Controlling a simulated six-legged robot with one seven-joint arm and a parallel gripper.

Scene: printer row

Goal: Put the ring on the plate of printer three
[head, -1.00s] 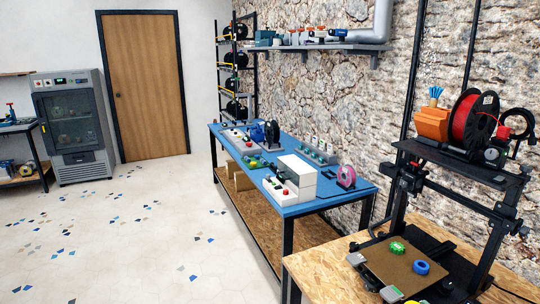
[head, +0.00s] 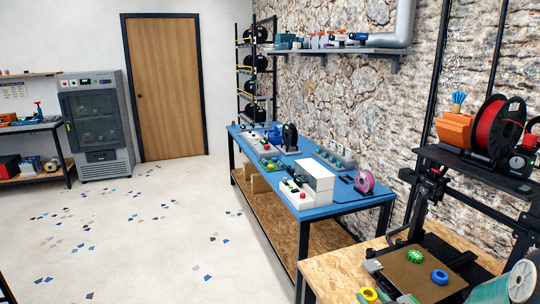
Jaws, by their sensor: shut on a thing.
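A black open-frame printer (head: 424,190) stands at the right on a chipboard bench. Its brown plate (head: 407,285) carries a green ring-like piece (head: 415,256) and a blue ring (head: 439,277), lying apart. A yellow ring-shaped piece (head: 368,295) shows at the bottom edge, in front of the plate. I cannot tell which printer is number three, nor which ring is the task's. My gripper is not in view, so what it holds is hidden.
A red spool (head: 493,124) and orange box (head: 454,129) sit atop the printer. A blue table (head: 343,200) with devices runs along the stone wall. A grey cabinet (head: 97,112) stands by the door. The left floor is clear.

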